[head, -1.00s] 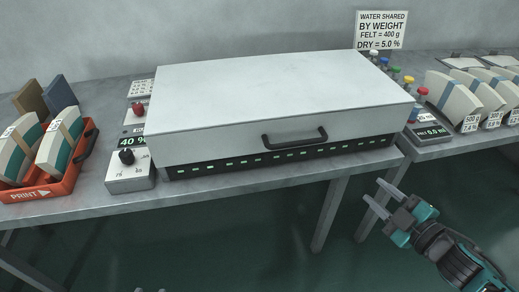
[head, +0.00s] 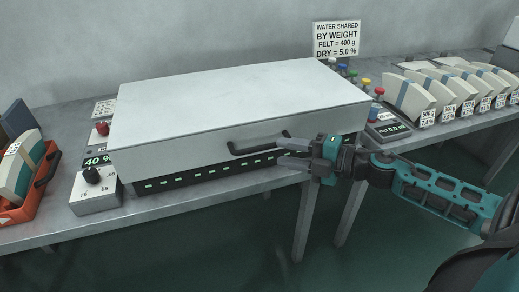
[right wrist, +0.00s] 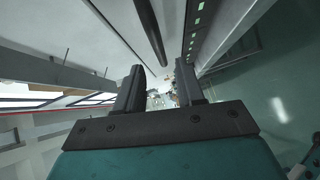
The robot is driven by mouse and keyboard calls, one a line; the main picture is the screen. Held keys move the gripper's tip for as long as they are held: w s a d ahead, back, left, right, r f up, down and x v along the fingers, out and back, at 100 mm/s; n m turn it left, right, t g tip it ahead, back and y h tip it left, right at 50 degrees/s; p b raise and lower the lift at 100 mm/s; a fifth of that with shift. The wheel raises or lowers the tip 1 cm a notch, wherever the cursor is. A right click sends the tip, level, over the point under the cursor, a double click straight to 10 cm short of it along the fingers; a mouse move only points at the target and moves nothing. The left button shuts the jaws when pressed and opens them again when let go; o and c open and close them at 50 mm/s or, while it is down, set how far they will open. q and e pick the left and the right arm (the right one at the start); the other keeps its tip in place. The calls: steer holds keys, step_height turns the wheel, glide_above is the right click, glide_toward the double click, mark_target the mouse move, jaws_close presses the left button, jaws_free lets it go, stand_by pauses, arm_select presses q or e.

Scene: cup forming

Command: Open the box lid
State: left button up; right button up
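The box is closed, with a large pale grey lid (head: 235,100) flat on top of a dark base with a row of small green lights. A black bar handle (head: 258,146) is on the lid's front face. My right gripper (head: 281,152) is at the right end of the handle, fingers pointing left. In the right wrist view the two dark fingers (right wrist: 160,85) are spread apart with nothing held between them. The dark handle bar (right wrist: 150,30) shows just beyond them; contact cannot be told. My left gripper is not in view.
A control box with a black knob (head: 95,190) and a 40 % display stands left of the box. A red crate (head: 28,205) is at the far left. A scale (head: 388,131), coloured knobs and several labelled pale blocks (head: 410,96) stand to the right.

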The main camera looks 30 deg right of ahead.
mark_target(264, 149)
steer(key=shift+x, duration=3.65)
steer(key=shift+s, duration=0.1)
steer(key=shift+c, duration=0.2)
jaws_close()
